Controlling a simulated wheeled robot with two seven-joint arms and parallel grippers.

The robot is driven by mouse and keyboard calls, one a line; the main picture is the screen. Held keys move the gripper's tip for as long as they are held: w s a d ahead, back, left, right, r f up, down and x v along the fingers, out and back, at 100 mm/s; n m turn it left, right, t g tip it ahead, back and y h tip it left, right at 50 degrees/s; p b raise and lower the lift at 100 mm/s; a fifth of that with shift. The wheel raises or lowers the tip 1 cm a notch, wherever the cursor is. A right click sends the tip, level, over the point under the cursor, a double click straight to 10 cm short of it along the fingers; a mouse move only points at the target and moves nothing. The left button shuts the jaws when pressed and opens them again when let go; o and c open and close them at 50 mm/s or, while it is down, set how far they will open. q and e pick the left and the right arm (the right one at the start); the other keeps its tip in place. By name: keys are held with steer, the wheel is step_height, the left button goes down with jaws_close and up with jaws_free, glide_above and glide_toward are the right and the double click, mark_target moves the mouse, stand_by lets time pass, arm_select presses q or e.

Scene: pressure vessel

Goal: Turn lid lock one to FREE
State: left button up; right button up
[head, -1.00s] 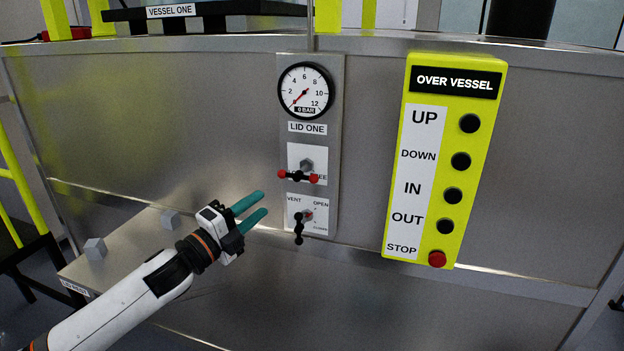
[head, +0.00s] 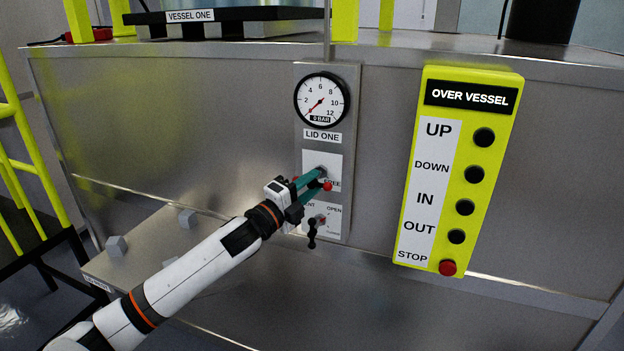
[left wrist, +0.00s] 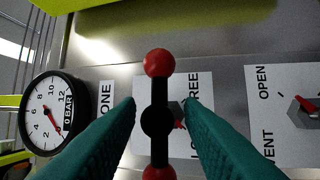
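The lid lock one handle is a black bar with red ball ends; it shows between my fingers in the left wrist view (left wrist: 158,64) and partly behind them in the head view (head: 327,186). The bar lies level across its white plate (left wrist: 202,88), where FREE is readable and another word is mostly covered. My left gripper (head: 317,178) is at the handle. In the left wrist view its green fingers (left wrist: 161,102) are apart, one on each side of the bar, with visible gaps. My right gripper is out of view.
Just below is the vent valve with a black handle (head: 312,234). Above is the LID ONE gauge (head: 321,101), its needle near 0. The yellow OVER VESSEL button box (head: 459,165) is to the right. A metal ledge (head: 150,247) juts out at lower left.

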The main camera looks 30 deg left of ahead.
arm_select(q)
steer(key=shift+w+d+r, duration=0.1)
steer(key=shift+w, duration=0.35)
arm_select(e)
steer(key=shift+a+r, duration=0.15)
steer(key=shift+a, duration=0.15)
arm_select(q)
jaws_close()
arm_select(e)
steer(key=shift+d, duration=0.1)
